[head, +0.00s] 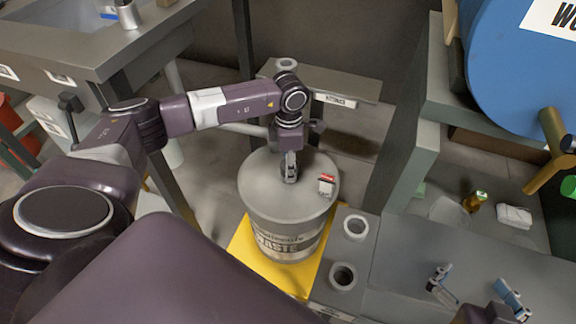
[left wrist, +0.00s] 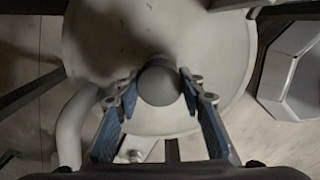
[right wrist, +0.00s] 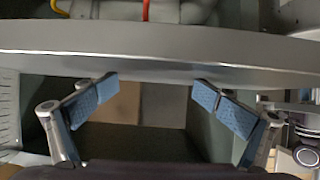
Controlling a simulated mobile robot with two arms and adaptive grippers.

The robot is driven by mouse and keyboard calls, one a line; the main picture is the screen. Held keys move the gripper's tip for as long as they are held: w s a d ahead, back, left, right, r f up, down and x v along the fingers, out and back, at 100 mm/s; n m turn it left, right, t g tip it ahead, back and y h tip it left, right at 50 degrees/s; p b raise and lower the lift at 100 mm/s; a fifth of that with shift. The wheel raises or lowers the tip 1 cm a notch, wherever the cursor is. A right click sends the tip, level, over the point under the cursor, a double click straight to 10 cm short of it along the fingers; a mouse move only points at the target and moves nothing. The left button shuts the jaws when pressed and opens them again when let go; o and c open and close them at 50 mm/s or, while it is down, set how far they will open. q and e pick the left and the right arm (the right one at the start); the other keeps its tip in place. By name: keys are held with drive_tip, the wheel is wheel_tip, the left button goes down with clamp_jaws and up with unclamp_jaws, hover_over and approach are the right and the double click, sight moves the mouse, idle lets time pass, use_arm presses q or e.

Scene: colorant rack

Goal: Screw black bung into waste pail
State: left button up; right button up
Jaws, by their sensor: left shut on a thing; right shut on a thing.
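The grey waste pail (head: 288,238), marked WASTE, stands on a yellow base on the floor. Its lid (head: 262,184) also fills the middle of the left wrist view (left wrist: 105,50). My left gripper (head: 290,172) points down over the lid. It is shut on the dark round bung (left wrist: 160,82), one finger on each side. The fingers mostly hide the bung in the head view, and I cannot tell how deep it sits. My right gripper (head: 475,287) is far from the pail, over the grey bench at lower right.
A small red and white item (head: 327,184) is at the lid's right side. A grey bench top with two round holders (head: 343,275) stands close right of the pail. A blue drum (head: 515,70) is at upper right. A sink counter (head: 75,45) is at upper left.

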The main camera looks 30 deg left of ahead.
use_arm(q)
drive_tip(key=shift+f+m, duration=0.2)
drive_tip(key=shift+m, duration=0.8)
use_arm(e)
drive_tip(key=shift+o, duration=0.4)
drive_tip(key=shift+w+a+f, duration=0.2)
drive_tip(key=shift+a+f, duration=0.35)
drive_tip(key=shift+f, duration=0.15)
use_arm(q)
drive_tip(key=shift+m+b, duration=0.3)
drive_tip(key=shift+m, duration=0.1)
use_arm(e)
drive_tip(key=shift+w+a+r+t+y, duration=0.2)
drive_tip(key=shift+w+r+t+y, duration=0.15)
drive_tip(key=shift+r, duration=0.2)
drive_tip(key=c, duration=0.5)
use_arm(q)
drive_tip(key=shift+m, duration=0.3)
use_arm(e)
drive_tip(key=shift+w+r+t, duration=0.35)
drive_tip(key=shift+r, duration=0.15)
use_arm(q)
drive_tip(key=o, duration=1.1)
drive_tip(key=shift+w, duration=0.1)
use_arm(e)
drive_tip(key=shift+r, duration=0.1)
